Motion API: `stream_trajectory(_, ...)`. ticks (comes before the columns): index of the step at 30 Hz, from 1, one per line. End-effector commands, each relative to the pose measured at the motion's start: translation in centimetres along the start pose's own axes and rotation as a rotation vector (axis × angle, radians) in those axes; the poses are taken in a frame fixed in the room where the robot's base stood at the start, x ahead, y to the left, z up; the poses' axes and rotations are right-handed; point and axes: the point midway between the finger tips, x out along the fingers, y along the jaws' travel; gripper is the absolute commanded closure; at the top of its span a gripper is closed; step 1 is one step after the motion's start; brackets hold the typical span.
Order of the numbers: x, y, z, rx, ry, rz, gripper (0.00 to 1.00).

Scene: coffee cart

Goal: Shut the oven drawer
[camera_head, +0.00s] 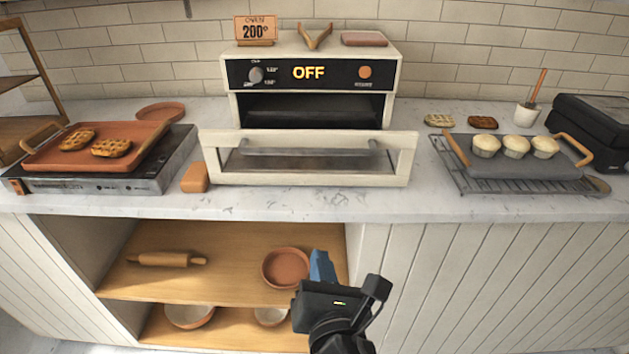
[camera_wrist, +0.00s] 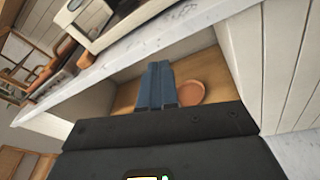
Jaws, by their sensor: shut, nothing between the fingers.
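The white oven (camera_head: 310,75) stands on the counter, its display reading OFF. Its drawer (camera_head: 310,158), with a glass front and a horizontal metal handle (camera_head: 309,150), is pulled out toward me over the counter. The dark cavity (camera_head: 310,110) shows behind it and looks empty. My gripper (camera_head: 321,262) is below the counter edge, in front of the open shelf, well below and apart from the drawer. In the wrist view its blue fingers (camera_wrist: 158,85) are together with nothing between them. Part of the oven (camera_wrist: 95,20) shows at the top left there.
A stove (camera_head: 110,172) with a terracotta tray of waffles is on the left. A small terracotta block (camera_head: 195,178) sits beside the drawer's left side. A rack (camera_head: 470,182) with a muffin tray is on the right. The counter edge (camera_head: 320,207) lies above my gripper. Shelves below hold a rolling pin (camera_head: 165,259) and bowls.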

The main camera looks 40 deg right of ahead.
Motion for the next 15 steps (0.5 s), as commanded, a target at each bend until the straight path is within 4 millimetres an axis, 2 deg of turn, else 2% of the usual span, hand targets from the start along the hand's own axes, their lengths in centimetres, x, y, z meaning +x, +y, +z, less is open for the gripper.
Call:
stream_trajectory(1,1.1,1.0,1.2,-0.084,-0.05,-0.019,1.0)
stream_trajectory(3,1.9,1.8,2.7,-0.195,-0.105,-0.057,1.0)
stream_trajectory(6,2.6,2.5,4.2,-0.304,-0.158,-0.099,1.0)
stream_trajectory(11,3.2,2.9,5.4,-0.37,-0.19,-0.131,1.0)
stream_trajectory(15,4.5,2.8,5.7,-0.372,-0.19,-0.134,1.0)
